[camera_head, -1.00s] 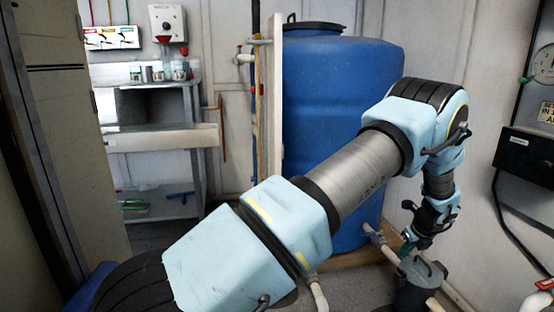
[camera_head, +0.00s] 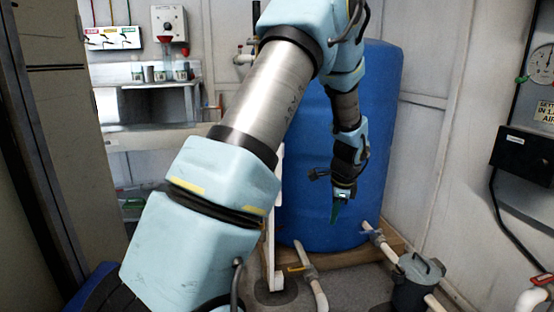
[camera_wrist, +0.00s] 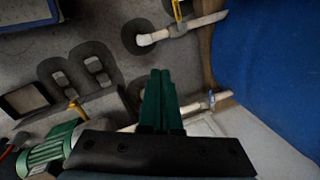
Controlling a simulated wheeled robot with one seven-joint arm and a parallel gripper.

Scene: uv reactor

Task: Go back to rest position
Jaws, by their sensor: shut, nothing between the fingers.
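My gripper (camera_head: 335,212) hangs pointing down in front of the blue tank (camera_head: 380,130) in the head view. It is small there. In the wrist view my gripper (camera_wrist: 160,75) shows its two green fingers lying side by side, shut with nothing between them. It is clear of the pipes and the floor. My arm rises from the lower left and bends down at the top, covering part of the tank.
A grey lidded pot (camera_head: 415,285) stands on pipework at the lower right. White pipes (camera_head: 312,285) run along the floor by the tank. A shelf unit (camera_head: 150,105) with several cups stands at the back left. A black box (camera_head: 522,153) is on the right wall. In the wrist view, a green motor (camera_wrist: 50,148) lies at lower left.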

